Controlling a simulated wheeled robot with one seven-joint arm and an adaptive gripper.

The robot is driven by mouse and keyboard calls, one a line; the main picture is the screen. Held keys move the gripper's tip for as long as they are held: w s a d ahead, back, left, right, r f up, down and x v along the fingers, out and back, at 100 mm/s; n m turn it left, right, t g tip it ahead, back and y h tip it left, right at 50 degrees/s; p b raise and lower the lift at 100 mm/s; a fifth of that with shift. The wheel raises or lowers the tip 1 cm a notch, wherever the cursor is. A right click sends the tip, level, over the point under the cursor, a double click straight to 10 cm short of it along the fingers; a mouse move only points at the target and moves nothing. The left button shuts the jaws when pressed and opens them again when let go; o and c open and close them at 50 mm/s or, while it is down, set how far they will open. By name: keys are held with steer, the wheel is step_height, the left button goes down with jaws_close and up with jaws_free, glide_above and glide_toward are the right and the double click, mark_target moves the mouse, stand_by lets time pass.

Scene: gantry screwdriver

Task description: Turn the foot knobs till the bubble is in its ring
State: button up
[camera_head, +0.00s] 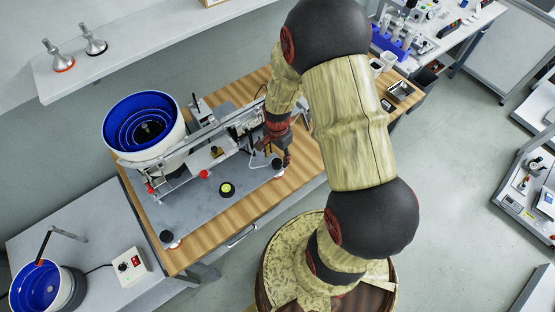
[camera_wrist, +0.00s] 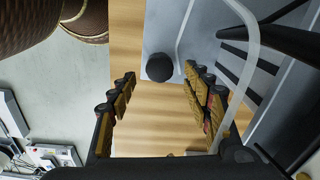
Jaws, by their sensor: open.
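The round bubble level (camera_head: 227,188), black with a yellow-green face, sits on the grey base plate (camera_head: 205,215); the bubble is too small to place against its ring. A black foot knob (camera_head: 167,236) stands at the plate's front left corner. Another black foot knob (camera_head: 277,163) stands at the right corner, close to my gripper (camera_head: 287,155). In the wrist view, my gripper (camera_wrist: 158,85) is open, with a dark round knob (camera_wrist: 160,67) seen between and beyond the fingers, nearer the right finger. I cannot tell how far below the fingertips it is. Any other feet are hidden.
A blue bowl feeder (camera_head: 146,125) and a rail assembly (camera_head: 215,130) stand behind the level. A red knob (camera_head: 204,174) is near it. A pale tube (camera_wrist: 248,70) runs close to the right finger. The wooden bench top (camera_head: 235,215) is bare along its front edge.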

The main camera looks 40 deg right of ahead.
step_height(320, 180, up, 8)
steer(key=shift+r, duration=0.25)
stand_by(0.5)
step_height(320, 180, up, 16)
steer(key=n+t+b, duration=0.1)
steer(key=n+b, duration=0.1)
steer(key=n, duration=1.1)
glide_above(278, 163)
steer(key=s+a, duration=0.7)
steer(key=s, duration=0.2)
steer(key=s+a+r+n+t, duration=0.1)
steer(key=a+r+t, duration=0.1)
steer(key=r, duration=0.3)
steer(key=s+a+r+n+t+b, duration=0.1)
steer(key=s+a+r+t, duration=0.1)
steer(key=r, duration=0.3)
steer(key=shift+a+n+t, duration=0.3)
steer(key=shift+a, duration=0.3)
